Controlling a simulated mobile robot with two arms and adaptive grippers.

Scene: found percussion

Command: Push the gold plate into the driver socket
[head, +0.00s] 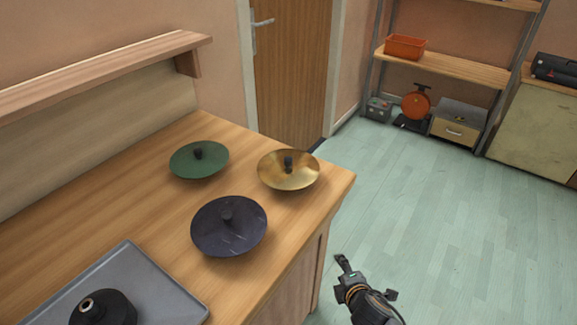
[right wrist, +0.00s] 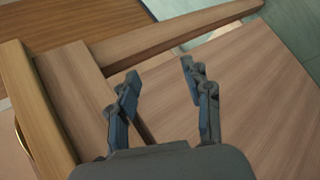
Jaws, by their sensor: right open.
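The gold plate (head: 272,172), a shallow dish with a dark knob in its middle, sits on the wooden counter near its far right corner. A black round base with a ringed hole in its top, which looks like the driver socket (head: 103,311), stands on a grey tray (head: 133,268) at the lower left; the frame cuts it off. My right gripper (head: 342,261) is beyond the counter's right edge, apart from the plate. In the right wrist view its fingers (right wrist: 161,68) are spread and empty. My left gripper is out of view.
A green plate (head: 186,165) and a dark plate (head: 238,238), each with a dark knob, lie on the counter (head: 130,190) near the gold one. A wooden shelf (head: 100,72) runs along the back left. The floor (head: 430,215) at right is clear.

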